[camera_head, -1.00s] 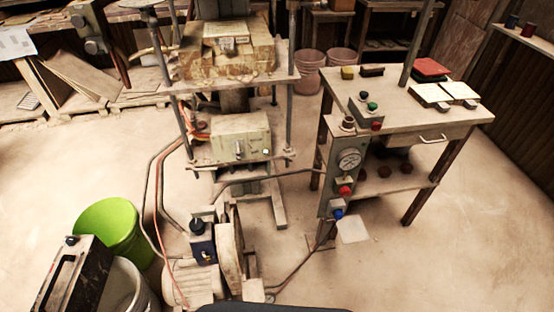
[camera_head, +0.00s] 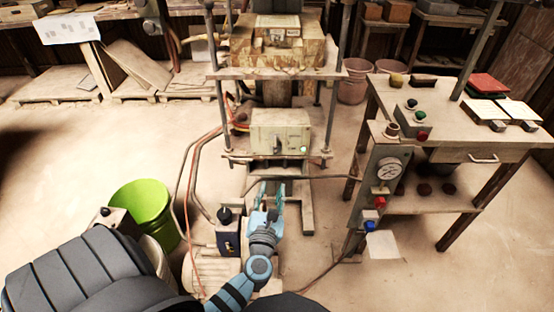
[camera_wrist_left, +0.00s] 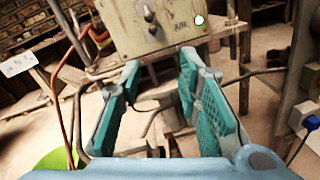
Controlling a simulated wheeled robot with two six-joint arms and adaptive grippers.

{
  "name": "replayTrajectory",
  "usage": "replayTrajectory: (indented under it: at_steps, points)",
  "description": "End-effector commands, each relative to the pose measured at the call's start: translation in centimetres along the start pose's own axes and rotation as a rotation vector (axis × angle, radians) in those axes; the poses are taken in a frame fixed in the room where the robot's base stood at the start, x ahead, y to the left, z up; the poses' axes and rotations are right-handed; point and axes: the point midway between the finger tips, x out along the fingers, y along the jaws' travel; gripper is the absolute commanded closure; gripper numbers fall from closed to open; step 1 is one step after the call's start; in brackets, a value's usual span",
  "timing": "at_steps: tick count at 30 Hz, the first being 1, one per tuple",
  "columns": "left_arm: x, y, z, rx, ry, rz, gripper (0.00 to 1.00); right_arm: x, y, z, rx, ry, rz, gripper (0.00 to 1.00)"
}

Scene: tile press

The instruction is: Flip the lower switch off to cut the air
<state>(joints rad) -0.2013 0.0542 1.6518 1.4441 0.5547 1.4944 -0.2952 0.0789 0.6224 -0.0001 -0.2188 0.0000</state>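The grey control box (camera_head: 281,132) is mounted on the press, with a small dark switch (camera_head: 277,146) on its front. In the left wrist view the box (camera_wrist_left: 125,25) shows close up, with two switches one above the other. The lower switch (camera_wrist_left: 154,29) is beside the label "AIR"; its exact tilt is hard to tell. A small pale round light (camera_wrist_left: 199,20) is at the box's right. My left gripper (camera_head: 271,188) is open and empty, in front of and below the box, apart from it. Its teal fingers (camera_wrist_left: 160,62) frame the area below the switches. My right gripper is out of view.
Hoses and a bent pipe (camera_head: 300,179) run around the press below the box. A motor with a dark blue box (camera_head: 228,236) stands beside my left gripper. At right is a side table (camera_head: 450,130) with a gauge panel (camera_head: 374,185). A green bucket (camera_head: 146,207) is at left.

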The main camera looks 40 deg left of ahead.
Motion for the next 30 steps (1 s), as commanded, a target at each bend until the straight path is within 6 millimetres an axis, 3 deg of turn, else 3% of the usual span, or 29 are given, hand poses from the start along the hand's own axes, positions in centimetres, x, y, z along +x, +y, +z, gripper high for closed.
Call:
replayTrajectory:
  at_steps: [2, 5, 12, 18, 22, 30]
  points:
    - [0.7, 0.6, 0.8, -0.113, -0.004, 0.029, 0.69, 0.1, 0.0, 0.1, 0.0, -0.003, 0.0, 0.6]
    - [2.4, 0.7, 1.0, -0.125, -0.005, 0.031, 0.69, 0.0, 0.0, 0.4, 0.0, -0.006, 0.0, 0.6]
    - [9.3, 0.9, 0.9, -0.117, -0.005, 0.031, 0.69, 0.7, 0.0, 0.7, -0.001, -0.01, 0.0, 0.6]
    - [13.3, 0.9, 0.7, -0.117, -0.003, 0.028, 0.69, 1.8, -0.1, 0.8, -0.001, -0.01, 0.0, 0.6]
    - [14.4, 0.9, 0.8, -0.116, -0.002, 0.027, 0.69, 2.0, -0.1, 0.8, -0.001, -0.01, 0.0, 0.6]
    - [14.6, 0.9, 0.9, -0.115, -0.001, 0.026, 0.71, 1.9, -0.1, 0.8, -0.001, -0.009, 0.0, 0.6]
